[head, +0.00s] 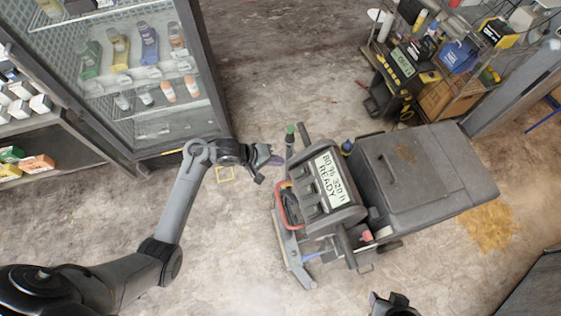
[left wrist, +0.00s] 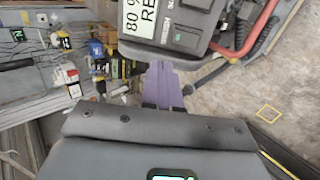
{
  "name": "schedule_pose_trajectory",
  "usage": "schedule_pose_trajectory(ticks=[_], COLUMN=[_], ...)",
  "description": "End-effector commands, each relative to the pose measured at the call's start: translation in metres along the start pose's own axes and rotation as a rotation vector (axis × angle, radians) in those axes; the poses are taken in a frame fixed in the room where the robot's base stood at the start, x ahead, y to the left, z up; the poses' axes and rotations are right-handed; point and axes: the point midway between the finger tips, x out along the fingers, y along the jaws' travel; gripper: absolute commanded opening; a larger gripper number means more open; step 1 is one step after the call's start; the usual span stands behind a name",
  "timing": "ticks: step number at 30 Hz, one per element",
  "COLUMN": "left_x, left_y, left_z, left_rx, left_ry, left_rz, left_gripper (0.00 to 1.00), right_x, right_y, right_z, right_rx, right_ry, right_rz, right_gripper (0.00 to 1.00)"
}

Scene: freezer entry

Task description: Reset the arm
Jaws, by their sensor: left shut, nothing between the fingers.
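My left arm (head: 180,205) reaches in from the lower left of the head view. My left gripper (head: 272,160) is shut and empty, above the floor between the glass-door freezer (head: 150,75) and the grey floor machine (head: 330,190). Its purple fingers (left wrist: 163,86) lie together in the left wrist view, with nothing held. A dark part of what looks like my right gripper (head: 392,305) shows at the bottom edge of the head view. Most of it is cut off, so its jaws cannot be read.
The floor machine's display reads READY, and its grey lidded box (head: 425,175) stands to its right. A cluttered cart (head: 430,60) is at the upper right. A shelf with small boxes (head: 30,130) is at the left. Bare concrete floor (head: 225,255) lies around the machine.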

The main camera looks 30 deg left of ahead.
Motion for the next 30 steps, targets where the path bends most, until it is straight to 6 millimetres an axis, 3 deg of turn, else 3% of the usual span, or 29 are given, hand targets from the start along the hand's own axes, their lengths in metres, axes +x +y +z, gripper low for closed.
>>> schedule_pose_trajectory(ticks=[15,20,23,27,30], left_x=[-0.001,0.002,0.008,0.009,-0.002], left_y=[0.0,-0.021,-0.051,-0.101,-0.119], left_z=[0.001,0.013,0.036,0.099,0.134], left_rx=[-0.001,-0.02,-0.045,-0.059,-0.022], left_ry=[-0.001,-0.02,-0.053,-0.099,-0.037], left_rz=[-0.001,-0.026,-0.064,-0.133,-0.202], left_gripper=[0.0,0.0,0.0,0.0,0.0], right_x=[-0.001,-0.001,-0.001,-0.001,-0.001], right_y=[-0.001,-0.001,-0.001,0.0,0.001], right_z=[-0.001,-0.001,-0.001,-0.001,-0.001], right_rx=[0.006,0.006,0.004,0.001,-0.002], right_ry=[0.002,0.002,0.002,0.002,0.002], right_rz=[-0.005,-0.004,-0.003,-0.001,0.001], right_gripper=[0.43,0.43,0.43,0.43,0.43])
